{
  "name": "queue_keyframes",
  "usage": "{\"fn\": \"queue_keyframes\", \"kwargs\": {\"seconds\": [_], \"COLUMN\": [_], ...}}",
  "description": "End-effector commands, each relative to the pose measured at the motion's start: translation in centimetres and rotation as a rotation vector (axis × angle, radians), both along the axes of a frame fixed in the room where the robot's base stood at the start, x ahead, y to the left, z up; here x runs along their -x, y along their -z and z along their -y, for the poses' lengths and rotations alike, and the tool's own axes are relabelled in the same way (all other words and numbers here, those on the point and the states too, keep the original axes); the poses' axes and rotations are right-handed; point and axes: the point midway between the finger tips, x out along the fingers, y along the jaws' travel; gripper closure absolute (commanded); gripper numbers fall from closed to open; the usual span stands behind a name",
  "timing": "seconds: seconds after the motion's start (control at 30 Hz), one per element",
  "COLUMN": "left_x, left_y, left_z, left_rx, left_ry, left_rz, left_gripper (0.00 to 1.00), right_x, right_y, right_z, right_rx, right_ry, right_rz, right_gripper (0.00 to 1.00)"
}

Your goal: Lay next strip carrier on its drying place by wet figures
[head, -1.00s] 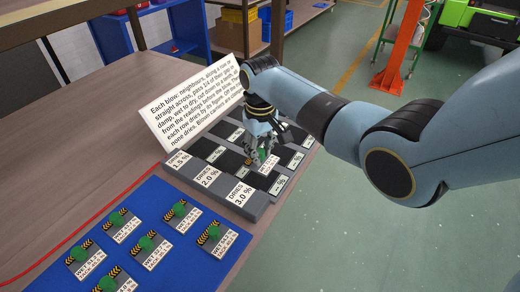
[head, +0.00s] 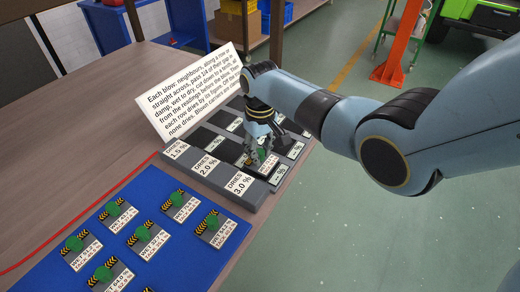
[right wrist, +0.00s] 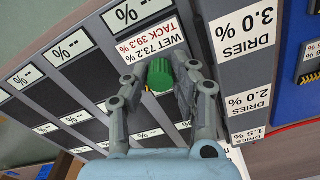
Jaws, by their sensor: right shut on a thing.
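My right gripper (head: 262,157) is shut on the green knob (right wrist: 160,75) of a strip carrier, over the near end of the dark drying rack (head: 207,183). The carrier's white label (right wrist: 147,40) reads WET 73.2 %, TACK 39.3 % in the right wrist view. The carrier is close to the rack beside the DRIES 3.0 % and 2.0 % labels; I cannot tell whether it touches down. The fingers hide part of it. Several more carriers with green knobs, such as one at the mat's right (head: 214,229), lie on the blue mat. My left gripper is out of view.
A white instruction board (head: 195,90) stands behind the rack. The rack's other visible places look empty, with blank "-- %" readouts (right wrist: 68,47). The wooden table (head: 85,150) is clear left of the red line. Open floor lies to the right.

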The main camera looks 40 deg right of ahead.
Motion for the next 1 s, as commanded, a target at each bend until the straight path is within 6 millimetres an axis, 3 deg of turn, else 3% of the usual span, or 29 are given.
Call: {"fn": "queue_keyframes", "kwargs": {"seconds": [1.0], "left_x": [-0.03], "left_y": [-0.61], "left_z": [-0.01], "left_rx": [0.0], "left_ry": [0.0], "left_rz": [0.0], "left_gripper": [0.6], "right_x": [-0.03], "right_y": [0.07], "right_z": [-0.01], "right_rx": [0.0], "right_ry": [0.0], "right_rz": [0.001], "right_gripper": [1.0]}}
